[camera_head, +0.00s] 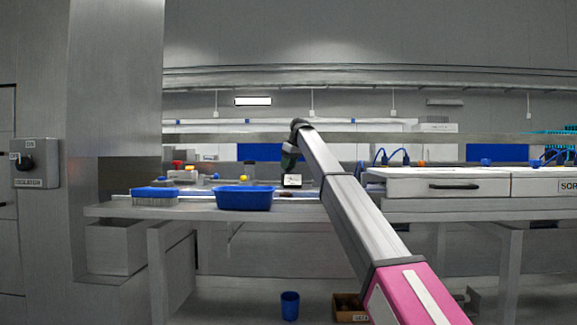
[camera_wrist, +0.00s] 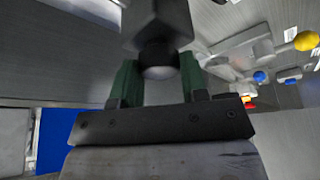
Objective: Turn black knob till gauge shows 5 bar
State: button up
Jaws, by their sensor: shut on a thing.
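My gripper (camera_head: 289,160) is above the back of the steel bench, in front of the blue panels. In the wrist view my gripper (camera_wrist: 158,75) has its green fingers closed on either side of a dark round knob (camera_wrist: 158,52). The knob joins a dark grey block (camera_wrist: 157,22). The fingers hide part of the knob, and any mark on it cannot be made out. In the head view the knob is hidden by my gripper. No gauge face or needle can be read in either view.
A blue tub (camera_head: 244,199) and a blue-topped tray (camera_head: 153,193) stand on the bench. A small white-faced device (camera_head: 292,181) sits below my gripper. White drawers (camera_head: 440,186) stand at right. A grey isolator box (camera_head: 36,163) is on the left wall.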

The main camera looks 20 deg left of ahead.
jog(key=m+t, duration=0.1)
jog(key=m, duration=0.1)
jog(key=m+h, duration=0.1)
jog(key=m, duration=0.2)
jog(key=shift+s+m+t, duration=0.1)
jog(key=shift+m+t, duration=0.2)
jog(key=shift+t, duration=0.1)
jog(key=m+h, duration=0.1)
jog(key=m, duration=0.1)
jog(key=m+h, duration=0.1)
jog(key=m, duration=0.1)
jog(key=shift+a+m+t, duration=0.1)
jog(key=shift+m+t, duration=0.2)
jog(key=shift+t, duration=0.1)
jog(key=o, duration=0.9)
jog(key=shift+r, duration=0.1)
jog(key=v, duration=1)
jog(key=shift+s+r, duration=0.2)
jog(key=shift+r, duration=0.15)
